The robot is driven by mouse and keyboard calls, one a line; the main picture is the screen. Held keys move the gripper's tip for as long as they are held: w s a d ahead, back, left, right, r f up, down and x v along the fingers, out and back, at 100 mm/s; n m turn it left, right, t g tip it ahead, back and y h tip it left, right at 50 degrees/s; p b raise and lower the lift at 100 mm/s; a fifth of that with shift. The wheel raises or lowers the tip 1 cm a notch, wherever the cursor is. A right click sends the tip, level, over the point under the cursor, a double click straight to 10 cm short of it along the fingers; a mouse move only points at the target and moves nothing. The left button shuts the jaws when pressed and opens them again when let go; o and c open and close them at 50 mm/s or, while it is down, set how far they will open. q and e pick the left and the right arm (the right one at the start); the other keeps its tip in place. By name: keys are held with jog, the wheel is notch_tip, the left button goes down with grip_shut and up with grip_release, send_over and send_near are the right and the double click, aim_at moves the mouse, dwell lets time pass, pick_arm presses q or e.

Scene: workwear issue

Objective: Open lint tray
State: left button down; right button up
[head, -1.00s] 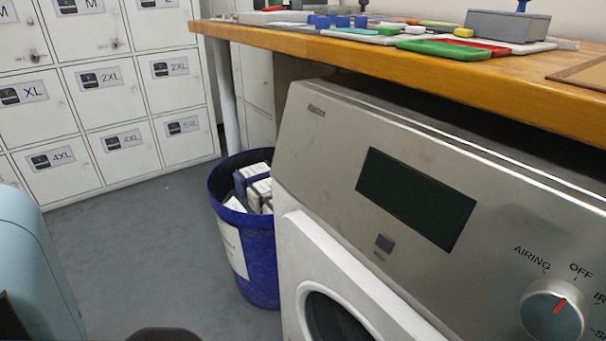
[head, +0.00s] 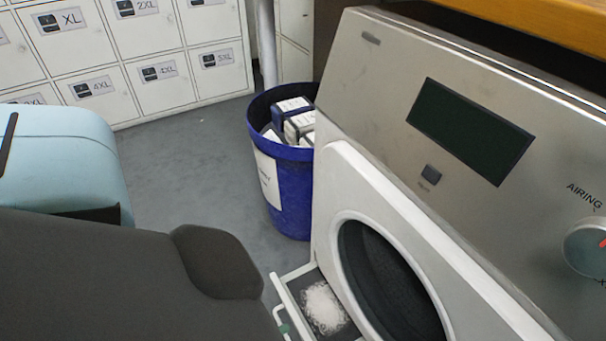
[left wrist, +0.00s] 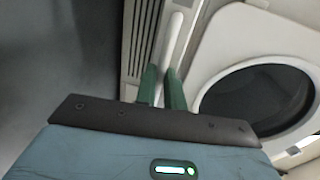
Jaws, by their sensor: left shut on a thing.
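The lint tray (head: 277,287) sticks out of the lower front of the dryer (head: 365,120) in the head view. Its white front edge shows, and a clump of pale lint (head: 323,307) lies on its dark screen. My left gripper (head: 286,328) is at that front edge, and only a bit of green finger shows past my dark forearm. In the left wrist view its two green fingers (left wrist: 162,86) are close together at the end of a white bar (left wrist: 172,42), shut on the tray's front. The exact contact is partly hidden. My right gripper is out of view.
The dryer's round door (head: 390,285) is just right of the tray. A blue bin (head: 285,190) with boxes stands behind it. White lockers (head: 170,50) line the back. Grey floor (head: 180,175) is clear between lockers and bin. A wooden worktop (head: 540,22) overhangs the dryer.

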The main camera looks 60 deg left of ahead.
pick_arm(q)
jog(key=f+v, duration=0.2)
jog(key=v, duration=0.7)
jog(key=shift+s+b, duration=0.45)
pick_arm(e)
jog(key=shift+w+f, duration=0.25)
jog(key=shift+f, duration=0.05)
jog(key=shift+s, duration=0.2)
pick_arm(q)
jog(key=c, duration=1.5)
grip_release()
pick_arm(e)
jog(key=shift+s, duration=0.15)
pick_arm(q)
jog(key=shift+r, duration=0.1)
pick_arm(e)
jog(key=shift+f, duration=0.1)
pick_arm(q)
jog(key=p+v, duration=0.1)
jog(key=v, duration=0.7)
jog(key=shift+a, duration=0.1)
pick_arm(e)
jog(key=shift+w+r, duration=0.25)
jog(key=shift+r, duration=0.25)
pick_arm(q)
jog(key=shift+w, duration=0.1)
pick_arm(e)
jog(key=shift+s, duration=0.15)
